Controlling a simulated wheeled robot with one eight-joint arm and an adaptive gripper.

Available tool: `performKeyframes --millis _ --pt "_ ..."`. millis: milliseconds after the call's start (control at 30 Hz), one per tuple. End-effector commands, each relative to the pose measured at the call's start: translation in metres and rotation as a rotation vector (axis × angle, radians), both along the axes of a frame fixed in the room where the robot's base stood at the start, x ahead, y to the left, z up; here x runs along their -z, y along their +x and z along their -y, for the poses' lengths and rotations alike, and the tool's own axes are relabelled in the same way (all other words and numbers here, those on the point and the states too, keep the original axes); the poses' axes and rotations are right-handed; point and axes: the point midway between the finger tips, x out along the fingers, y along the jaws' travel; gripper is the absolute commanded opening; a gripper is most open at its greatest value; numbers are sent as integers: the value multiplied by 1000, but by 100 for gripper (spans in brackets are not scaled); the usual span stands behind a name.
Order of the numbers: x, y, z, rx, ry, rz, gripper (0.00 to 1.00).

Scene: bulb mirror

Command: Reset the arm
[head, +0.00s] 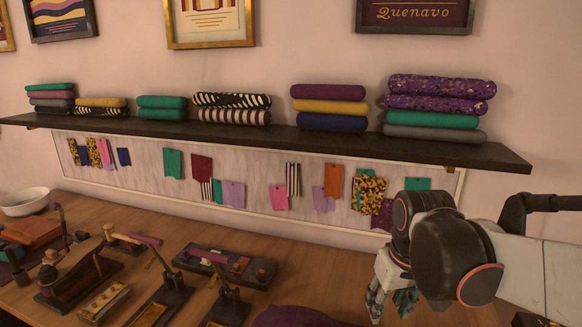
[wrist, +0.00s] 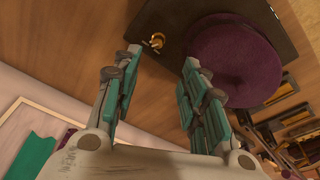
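My gripper (head: 388,297) is at the lower right of the head view, in front of the fabric-sample board and above the wooden table. My arm reaches in from the right edge. In the wrist view my gripper (wrist: 158,85) has its two teal-padded fingers spread apart with bare table between them. It is open and holds nothing. A round purple pad (wrist: 236,58) on a dark base lies beyond the right finger, with a small brass knob (wrist: 157,40) on the base. The purple pad also shows at the bottom edge of the head view (head: 293,317).
A dark shelf (head: 300,140) with folded fabric stacks runs along the wall above a pinned swatch board (head: 255,172). Hand tools and presses (head: 172,290) crowd the table's left and middle. A white bowl (head: 25,201) stands at the far left. Bare table (head: 320,270) lies left of my gripper.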

Motion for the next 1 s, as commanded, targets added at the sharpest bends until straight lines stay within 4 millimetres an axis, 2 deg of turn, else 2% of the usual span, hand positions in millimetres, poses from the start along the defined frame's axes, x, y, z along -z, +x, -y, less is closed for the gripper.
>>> performKeyframes --millis 33,233,500,700,1000 --pt "-4 -11 0 10 2 30 40" --pt "-16 -44 0 48 14 159 40" --pt "-18 -83 1 96 36 324 40" --pt "-16 -96 1 115 50 398 40" --pt "-15 -99 1 121 53 414 40"
